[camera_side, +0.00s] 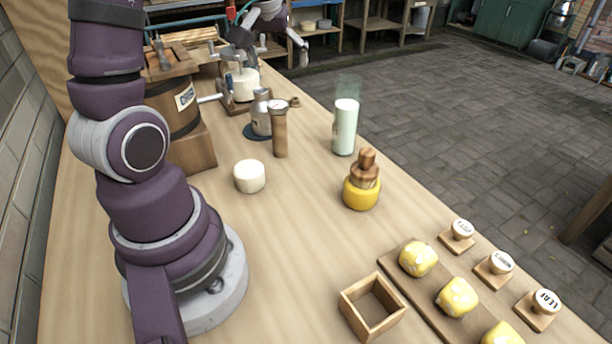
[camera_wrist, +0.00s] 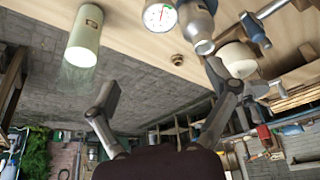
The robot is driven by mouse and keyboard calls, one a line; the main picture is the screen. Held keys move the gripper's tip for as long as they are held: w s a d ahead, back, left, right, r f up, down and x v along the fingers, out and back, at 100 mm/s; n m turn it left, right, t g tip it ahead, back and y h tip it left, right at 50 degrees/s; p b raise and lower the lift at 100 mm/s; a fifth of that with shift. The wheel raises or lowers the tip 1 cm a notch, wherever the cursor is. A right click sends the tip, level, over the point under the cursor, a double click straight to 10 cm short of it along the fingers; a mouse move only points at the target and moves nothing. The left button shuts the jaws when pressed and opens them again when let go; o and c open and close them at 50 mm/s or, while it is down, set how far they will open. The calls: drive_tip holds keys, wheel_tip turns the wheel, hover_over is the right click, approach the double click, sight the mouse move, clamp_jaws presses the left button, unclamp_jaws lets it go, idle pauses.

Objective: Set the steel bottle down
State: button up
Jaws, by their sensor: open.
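The steel bottle (camera_side: 260,115) stands upright on a dark round mat (camera_side: 249,133), its lower right side partly hidden behind a wooden post with a dial. In the wrist view the bottle (camera_wrist: 198,22) is at the top, beside the dial, and beyond the fingers. My gripper (camera_side: 267,54) is open and empty, behind and above the bottle in the side view and apart from it. In the wrist view my gripper's (camera_wrist: 163,82) two fingers are spread wide with nothing between them.
A tall glass with pale green contents (camera_side: 345,125) stands to the right. A wooden churn (camera_side: 172,105) is at left, with a white block (camera_side: 245,84) behind the bottle. The bench between that block and the glass is mostly clear.

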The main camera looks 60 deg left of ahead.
drive_tip(key=s+d+r+m+t+h, duration=0.1)
drive_tip(key=s+d+m, duration=0.3)
drive_tip(key=d, duration=0.6)
drive_tip(key=s+d+m+t+h, duration=0.1)
drive_tip(key=s+d+m, duration=0.3)
drive_tip(key=d, duration=0.6)
drive_tip(key=m+h, duration=0.1)
drive_tip(key=m, duration=0.1)
drive_tip(key=shift+s+r+m+t+h, duration=0.3)
drive_tip(key=shift+s+r+t, duration=0.05)
drive_tip(key=shift+t, duration=0.05)
